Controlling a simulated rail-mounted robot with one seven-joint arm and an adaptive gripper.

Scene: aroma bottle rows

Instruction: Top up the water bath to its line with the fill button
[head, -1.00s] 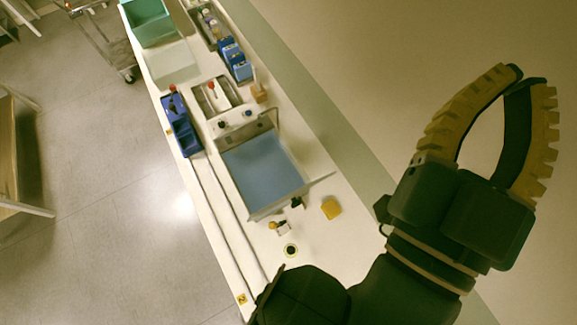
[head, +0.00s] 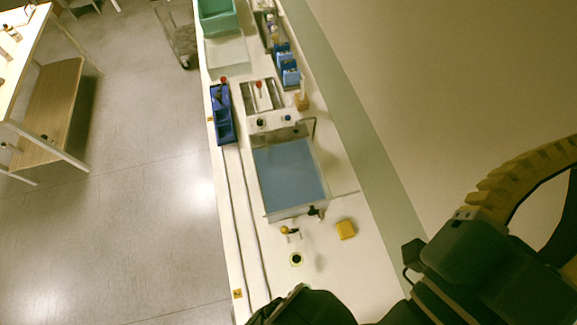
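The water bath (head: 297,212) is a square metal tub on the white bench, in the middle of the head view. Blue-grey water (head: 290,175) covers its inside; I cannot make out a fill line or the exact level. Nothing held is visible.
A black valve (head: 316,212) is at the bath's front corner. Dark knobs (head: 260,122) sit behind it. Blue racks (head: 223,125) and a green bin (head: 218,18) are farther back.

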